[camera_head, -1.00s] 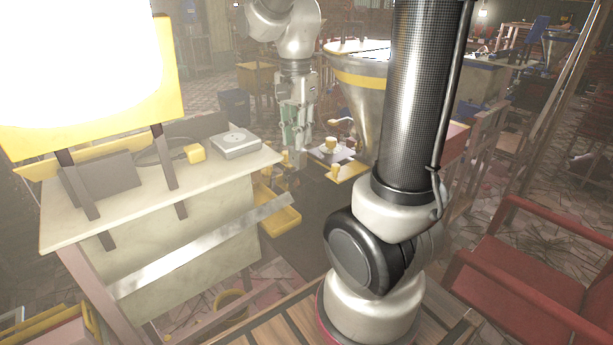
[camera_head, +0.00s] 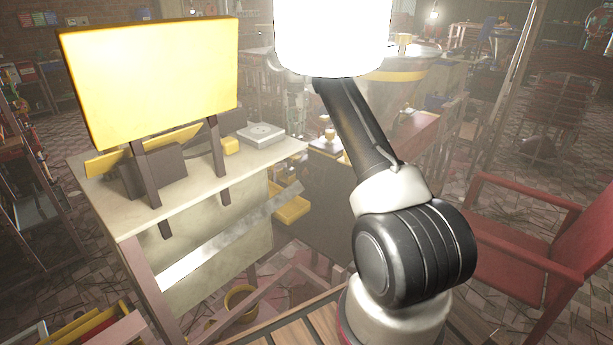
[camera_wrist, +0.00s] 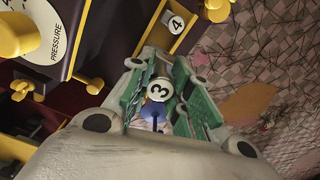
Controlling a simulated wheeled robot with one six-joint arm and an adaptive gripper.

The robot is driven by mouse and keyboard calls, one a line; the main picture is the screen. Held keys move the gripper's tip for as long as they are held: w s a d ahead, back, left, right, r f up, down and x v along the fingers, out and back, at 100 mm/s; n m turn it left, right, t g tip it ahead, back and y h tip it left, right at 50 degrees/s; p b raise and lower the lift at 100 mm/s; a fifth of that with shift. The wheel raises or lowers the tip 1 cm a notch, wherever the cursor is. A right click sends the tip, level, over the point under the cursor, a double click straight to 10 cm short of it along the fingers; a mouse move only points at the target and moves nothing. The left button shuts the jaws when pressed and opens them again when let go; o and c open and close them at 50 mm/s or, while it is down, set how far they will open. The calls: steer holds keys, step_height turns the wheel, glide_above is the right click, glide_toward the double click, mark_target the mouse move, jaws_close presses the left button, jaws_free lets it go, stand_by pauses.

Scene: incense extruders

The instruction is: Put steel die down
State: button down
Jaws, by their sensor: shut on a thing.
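In the wrist view my gripper (camera_wrist: 160,72) has its two green-padded fingers shut on a small pale round piece marked "3" (camera_wrist: 159,89), which I take to be the steel die. A blue part (camera_wrist: 152,114) shows just below it, between the fingers. The die's underside is hidden, and I cannot tell whether it touches anything below.
A similar piece marked "4" (camera_wrist: 175,23) sits in a yellow-edged holder beyond the fingers. A pressure dial (camera_wrist: 55,30) and yellow knobs (camera_wrist: 95,85) are close on the left. In the head view a pale-topped bench (camera_head: 200,185) stands left and a red chair (camera_head: 530,230) right.

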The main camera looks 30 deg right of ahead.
steer(key=shift+w+d+f, duration=0.15)
steer(key=shift+d+f, duration=0.35)
steer(key=shift+f, duration=0.3)
step_height(320, 180, down, 10)
steer(key=shift+r, duration=0.2)
steer(key=shift+f, duration=0.1)
steer(key=c, duration=1.3)
jaws_free()
steer(key=shift+f, duration=0.1)
